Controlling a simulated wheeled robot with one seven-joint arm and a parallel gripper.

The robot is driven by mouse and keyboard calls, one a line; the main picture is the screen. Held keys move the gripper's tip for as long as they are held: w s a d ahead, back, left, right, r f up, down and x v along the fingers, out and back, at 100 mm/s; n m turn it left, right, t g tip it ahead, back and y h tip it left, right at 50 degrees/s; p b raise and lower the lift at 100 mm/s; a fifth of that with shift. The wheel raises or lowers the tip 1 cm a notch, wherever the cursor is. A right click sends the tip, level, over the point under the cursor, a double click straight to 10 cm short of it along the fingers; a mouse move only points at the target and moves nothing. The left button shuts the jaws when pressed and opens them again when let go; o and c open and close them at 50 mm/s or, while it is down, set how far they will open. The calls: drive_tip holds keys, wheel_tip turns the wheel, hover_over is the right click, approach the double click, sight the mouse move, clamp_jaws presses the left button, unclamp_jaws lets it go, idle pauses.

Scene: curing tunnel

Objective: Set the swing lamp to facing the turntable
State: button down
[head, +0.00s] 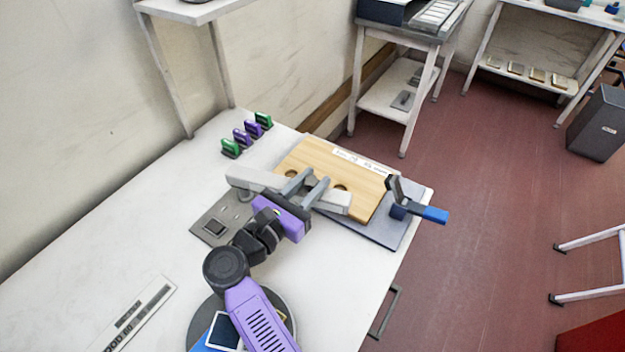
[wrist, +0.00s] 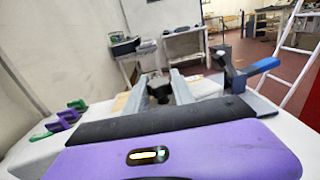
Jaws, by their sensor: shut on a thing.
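The swing lamp appears to be the long pale bar (head: 337,201) lying crosswise beside a grey plate (head: 212,222) with a dark square on it. My gripper (head: 309,181) is at the bar's middle, its two grey fingers shut on a part of it. In the wrist view, the fingers (wrist: 166,86) have a dark part between them, and the pale bar (wrist: 207,86) shows to the right. What exactly is gripped is partly hidden. The turntable appears to be the round grey disc (head: 283,304) at the bottom, partly covered by my arm, with a blue item on it.
A wooden board (head: 365,178) with holes lies just beyond the bar on a blue-grey plate. A blue-handled clamp (head: 430,213) stands at the table's right edge. Several green and purple clips (head: 243,138) stand at the back. The table's left side (head: 110,250) is mostly clear.

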drive_tip(key=c, duration=1.1)
unclamp_jaws()
drive_tip(key=shift+s+a, duration=0.35)
drive_tip(key=b+v, duration=0.2)
drive_tip(key=v, duration=0.4)
drive_tip(key=shift+s+a, duration=0.2)
drive_tip(key=shift+s, duration=0.15)
